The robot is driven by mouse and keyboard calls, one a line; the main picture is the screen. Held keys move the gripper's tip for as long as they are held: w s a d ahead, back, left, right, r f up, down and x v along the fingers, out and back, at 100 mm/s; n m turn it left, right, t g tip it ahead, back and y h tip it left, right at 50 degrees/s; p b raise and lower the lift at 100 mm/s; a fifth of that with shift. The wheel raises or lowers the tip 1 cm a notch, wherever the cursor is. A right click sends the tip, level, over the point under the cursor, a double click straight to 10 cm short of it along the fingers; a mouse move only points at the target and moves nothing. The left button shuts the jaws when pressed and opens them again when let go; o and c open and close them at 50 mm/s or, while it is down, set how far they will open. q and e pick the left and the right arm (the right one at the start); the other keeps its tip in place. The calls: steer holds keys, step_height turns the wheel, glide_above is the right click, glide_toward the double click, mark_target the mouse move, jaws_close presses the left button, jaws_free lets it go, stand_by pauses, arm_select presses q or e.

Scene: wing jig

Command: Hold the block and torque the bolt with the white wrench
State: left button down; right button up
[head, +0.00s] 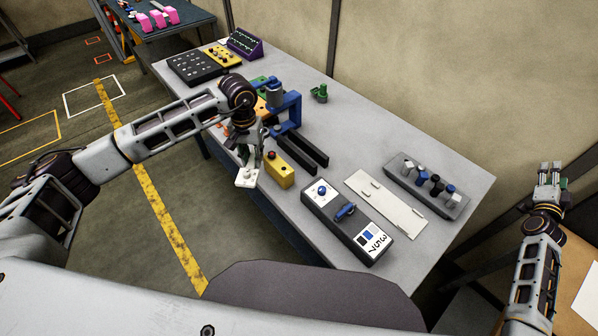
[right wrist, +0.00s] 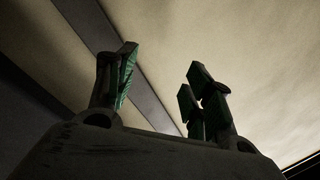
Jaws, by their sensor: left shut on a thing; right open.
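My left gripper (head: 243,160) is shut on a small white piece (head: 246,178) near the table's front edge. The fingers partly hide it. Just right of it stands a yellow block (head: 280,170) with dark and reddish knobs on top; I cannot tell which part is the bolt. A grey rack (head: 428,198) at the right holds several upright tools with white, blue and black tops. I cannot tell which is the white wrench. My right gripper (head: 549,173) is open and empty, off the table's right end; its spread fingers show in the right wrist view (right wrist: 165,88).
A dark box (head: 345,225) with a blue knob and blue handle lies in front of a white plate (head: 385,205). A blue clamp-like fixture (head: 287,105) with two dark bars stands behind the yellow block. Bare table (head: 375,135) lies along the back.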

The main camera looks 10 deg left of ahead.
steer(key=w+a+r+n+t+y, duration=0.1)
steer(key=w+a+r+n+y, duration=0.2)
steer(key=w+a+n, duration=0.35)
steer(key=w+a+r+n+t+y, duration=0.1)
steer(key=w+a+r+n+y, duration=0.2)
steer(key=a, duration=0.6)
steer(key=w+a+r+n+t+y, duration=0.1)
steer(key=w+a+r+n+y, duration=0.1)
steer(key=w+a+r+n, duration=0.45)
steer(key=a+r+n+g+y, duration=0.1)
steer(key=a+n+y, duration=0.9)
steer(key=a, duration=1.5)
steer(key=s+a+f+n+g+y, duration=0.1)
steer(key=s+a+n+g, duration=0.15)
steer(key=a+n, duration=0.4)
steer(key=s+a+f+n+g, duration=0.1)
steer(key=s+a+n, duration=0.3)
steer(key=a+n, duration=0.3)
steer(key=s+a+f+n+g+y, duration=0.1)
steer(key=s+a+f+n, duration=0.15)
steer(key=a+n, duration=0.4)
steer(key=s+a+f+n+g, duration=0.2)
steer(key=s+a+f+n, duration=0.3)
steer(key=s+n, duration=0.2)
steer(key=s+a+f+n+g, duration=0.3)
steer(key=s+a+f+n, duration=0.2)
steer(key=s+n, duration=0.2)
steer(key=shift+s+a, duration=0.35)
steer(key=shift+s, duration=0.4)
